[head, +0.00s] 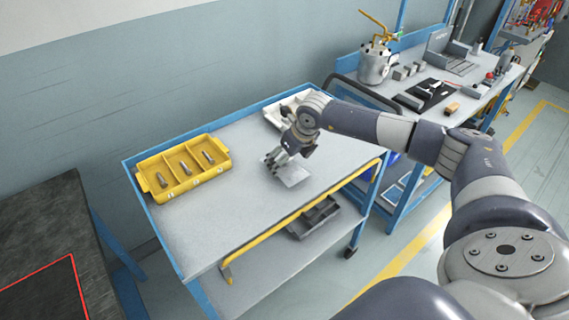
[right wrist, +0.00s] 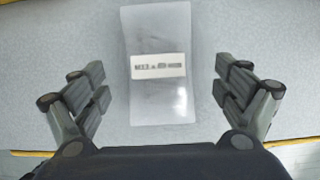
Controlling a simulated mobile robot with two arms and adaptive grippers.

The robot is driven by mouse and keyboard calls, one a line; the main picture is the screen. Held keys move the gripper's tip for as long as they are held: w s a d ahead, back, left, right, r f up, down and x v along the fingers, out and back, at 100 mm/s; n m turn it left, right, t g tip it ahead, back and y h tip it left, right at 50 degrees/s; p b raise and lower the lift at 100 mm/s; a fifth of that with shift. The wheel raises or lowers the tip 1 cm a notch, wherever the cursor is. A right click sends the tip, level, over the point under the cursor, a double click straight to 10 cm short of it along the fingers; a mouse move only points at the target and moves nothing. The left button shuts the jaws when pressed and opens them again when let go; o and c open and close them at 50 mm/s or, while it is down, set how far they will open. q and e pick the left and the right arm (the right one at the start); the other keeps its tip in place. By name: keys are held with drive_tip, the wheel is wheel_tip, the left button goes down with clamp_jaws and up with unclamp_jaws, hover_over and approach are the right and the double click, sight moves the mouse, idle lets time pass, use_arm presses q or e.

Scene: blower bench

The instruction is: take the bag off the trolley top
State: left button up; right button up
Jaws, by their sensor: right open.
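A clear flat bag (head: 294,176) with a white printed label lies on the grey trolley top (head: 225,215). In the right wrist view the bag (right wrist: 158,98) lies between the two fingers, longways away from the palm. My right gripper (head: 276,162) is over the bag in the head view, and its fingers hide part of it. The right gripper (right wrist: 160,95) is open and empty, with a finger on each side of the bag. I cannot tell its height above the top. My left gripper is in neither view.
A yellow tray (head: 160,190) with three compartments holding small metal parts is at the trolley's left. A white tray (head: 272,113) is at the back. A yellow rail (head: 300,212) runs along the front edge. A workbench (head: 400,92) stands behind.

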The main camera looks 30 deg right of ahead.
sight(286, 164)
drive_tip(key=shift+x, duration=1.55)
drive_tip(key=shift+r, duration=0.15)
drive_tip(key=c, duration=1.5)
drive_tip(key=shift+r, duration=0.1)
